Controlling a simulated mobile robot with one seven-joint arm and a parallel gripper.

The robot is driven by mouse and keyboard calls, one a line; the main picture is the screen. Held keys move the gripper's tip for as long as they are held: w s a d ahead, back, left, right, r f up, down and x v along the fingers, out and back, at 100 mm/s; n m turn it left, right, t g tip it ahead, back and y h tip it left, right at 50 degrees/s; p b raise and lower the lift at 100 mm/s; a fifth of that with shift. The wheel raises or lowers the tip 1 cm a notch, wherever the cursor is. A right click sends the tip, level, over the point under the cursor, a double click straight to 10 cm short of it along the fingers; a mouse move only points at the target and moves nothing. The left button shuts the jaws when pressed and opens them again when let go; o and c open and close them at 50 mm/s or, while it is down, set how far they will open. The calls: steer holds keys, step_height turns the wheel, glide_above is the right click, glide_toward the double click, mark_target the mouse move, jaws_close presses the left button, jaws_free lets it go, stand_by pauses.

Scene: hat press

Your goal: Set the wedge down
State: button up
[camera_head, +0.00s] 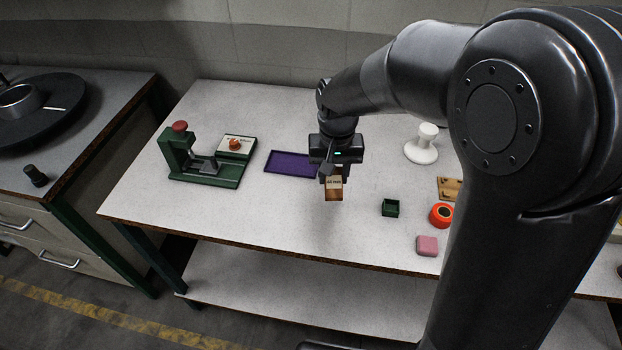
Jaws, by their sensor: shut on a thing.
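The wedge (334,190) is a small brown block with a pale label on its upper part. My gripper (333,175) is shut on it and points down over the middle of the table. The wedge hangs below the fingers, and a soft shadow lies on the white tabletop (270,216) under it. It looks to be above the surface, though the exact gap is hard to tell. The arm and gripper body hide the table just behind.
A purple tray (285,163) lies left of my gripper, with a green press (205,165) further left. To the right are a green box (390,207), an orange ring (441,214), a pink block (428,246) and a white spool-shaped piece (421,147). The front-left tabletop is clear.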

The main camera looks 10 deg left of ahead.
steer(key=w+d+m, duration=0.1)
steer(key=w+d, duration=0.4)
steer(key=d, duration=0.5)
steer(key=w+d+m, duration=0.1)
steer(key=w+d, duration=0.4)
steer(key=d, duration=0.5)
glide_above(373, 175)
step_height(373, 175, down, 6)
steer(key=shift+s+d+r, duration=0.1)
steer(key=shift+d+r, duration=0.05)
steer(key=shift+r, duration=0.05)
steer(key=shift+f, duration=2.1)
steer(key=shift+f, duration=0.15)
steer(key=o, duration=1)
